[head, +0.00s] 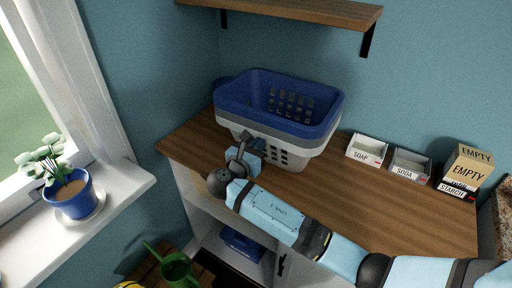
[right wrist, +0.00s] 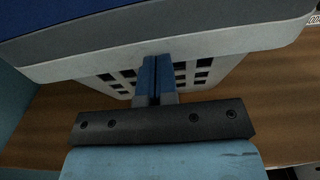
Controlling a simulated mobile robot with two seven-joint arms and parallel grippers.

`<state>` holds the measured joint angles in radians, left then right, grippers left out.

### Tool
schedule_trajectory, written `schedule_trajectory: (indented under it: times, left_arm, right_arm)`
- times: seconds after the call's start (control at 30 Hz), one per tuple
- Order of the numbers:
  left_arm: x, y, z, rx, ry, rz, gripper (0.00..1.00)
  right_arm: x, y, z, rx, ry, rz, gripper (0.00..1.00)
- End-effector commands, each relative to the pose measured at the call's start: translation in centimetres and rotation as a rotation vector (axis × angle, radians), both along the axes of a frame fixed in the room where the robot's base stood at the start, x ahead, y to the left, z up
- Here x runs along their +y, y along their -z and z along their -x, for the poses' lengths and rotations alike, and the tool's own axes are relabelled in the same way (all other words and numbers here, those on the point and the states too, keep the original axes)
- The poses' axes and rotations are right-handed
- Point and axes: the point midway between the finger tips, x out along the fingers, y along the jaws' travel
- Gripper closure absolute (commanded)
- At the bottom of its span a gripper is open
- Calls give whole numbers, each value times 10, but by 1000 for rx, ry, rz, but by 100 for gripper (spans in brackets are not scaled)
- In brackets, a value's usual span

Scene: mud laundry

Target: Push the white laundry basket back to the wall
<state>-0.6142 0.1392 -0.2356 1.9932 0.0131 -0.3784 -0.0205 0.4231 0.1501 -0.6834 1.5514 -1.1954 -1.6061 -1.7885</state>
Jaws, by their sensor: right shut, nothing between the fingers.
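The white laundry basket (head: 287,154) stands on the wooden counter, with a grey basket and a blue basket (head: 279,103) nested on top of it. In the right wrist view the white basket (right wrist: 215,68) fills the area ahead, with rows of square holes in its side. My right gripper (right wrist: 152,62) is shut with nothing between its fingers, and its tips are at the white basket's front side. I cannot tell whether they touch it. In the head view the right gripper (head: 247,150) is at the basket's front left, partly hidden by my wrist. My left gripper is not in view.
A soap box (head: 366,149), a soda box (head: 410,165) and stacked boxes marked empty and starch (head: 464,172) stand to the right on the counter (head: 340,190). A shelf (head: 300,10) hangs above. A potted plant (head: 72,195) sits on the left windowsill.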

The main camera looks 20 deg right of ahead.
Motion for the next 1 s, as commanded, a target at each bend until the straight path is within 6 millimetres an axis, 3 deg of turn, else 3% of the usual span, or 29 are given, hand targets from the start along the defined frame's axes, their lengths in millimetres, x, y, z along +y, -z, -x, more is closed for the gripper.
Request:
schedule_trajectory:
  times: [0.23, 0.6, 1.0]
  left_arm:
    - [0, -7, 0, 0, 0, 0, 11]
    - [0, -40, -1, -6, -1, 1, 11]
    - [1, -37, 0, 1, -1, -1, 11]
  right_arm:
    - [-7, -3, -6, 1, 1, 2, 100]
    - [-72, -3, -55, 0, 2, 2, 100]
    - [-81, -1, -61, -1, 2, 0, 100]
